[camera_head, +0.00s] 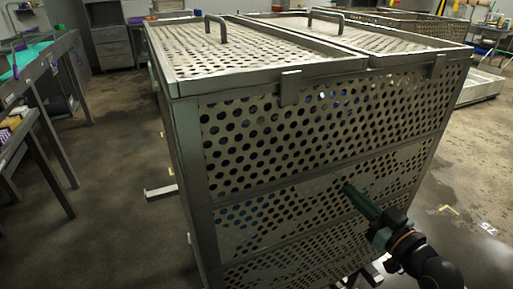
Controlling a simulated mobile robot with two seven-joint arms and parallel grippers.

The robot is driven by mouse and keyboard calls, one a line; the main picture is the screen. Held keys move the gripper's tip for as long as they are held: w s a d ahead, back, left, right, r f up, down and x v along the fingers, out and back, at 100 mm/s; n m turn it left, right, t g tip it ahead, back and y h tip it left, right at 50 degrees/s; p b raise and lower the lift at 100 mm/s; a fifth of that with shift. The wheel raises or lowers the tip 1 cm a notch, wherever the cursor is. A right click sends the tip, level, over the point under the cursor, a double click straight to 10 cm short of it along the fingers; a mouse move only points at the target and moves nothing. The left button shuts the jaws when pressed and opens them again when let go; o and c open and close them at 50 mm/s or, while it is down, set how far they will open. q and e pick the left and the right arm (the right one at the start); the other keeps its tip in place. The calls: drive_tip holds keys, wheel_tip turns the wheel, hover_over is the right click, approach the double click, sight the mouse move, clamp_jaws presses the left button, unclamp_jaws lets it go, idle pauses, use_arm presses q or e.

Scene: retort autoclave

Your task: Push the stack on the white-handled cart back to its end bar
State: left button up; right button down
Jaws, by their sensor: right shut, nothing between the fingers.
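The stack (310,120) is a large perforated metal basket body with lids on top, and it fills the middle of the head view. Its near side panel faces me. My right gripper (347,187) comes in from the lower right, shut and empty, with its green fingers pointing at the lower right part of that panel. The tips are at or very near the panel; I cannot tell whether they touch. The cart's white handle and end bar cannot be made out. My left gripper is not in view.
Two lid handles (218,27) stick up on top. A pale metal foot (160,192) juts out low on the left. Benches (45,75) line the left side. Another perforated basket (420,24) stands behind. The floor (105,225) at left is clear.

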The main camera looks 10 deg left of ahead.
drive_tip(key=p+v, duration=0.1)
drive_tip(key=v, duration=0.6)
drive_tip(key=shift+s+d, duration=0.15)
drive_tip(key=shift+s, duration=0.2)
drive_tip(key=shift+f, duration=0.15)
drive_tip(key=s+f+m+g+h+p, duration=0.1)
drive_tip(key=s+f+h, duration=0.2)
drive_tip(key=s+f, duration=0.3)
drive_tip(key=s+d+f+m+g+h+p, duration=0.1)
drive_tip(key=s+f, duration=0.5)
drive_tip(key=f, duration=0.7)
drive_tip(key=s+d+f+m+g+h+p, duration=0.1)
drive_tip(key=s+f+m+g+h, duration=0.2)
drive_tip(key=s+f, duration=0.4)
wheel_tip(320, 180, down, 3)
drive_tip(key=shift+d+r+h, duration=0.15)
drive_tip(key=shift+d+h, duration=0.1)
drive_tip(key=shift+h, duration=0.55)
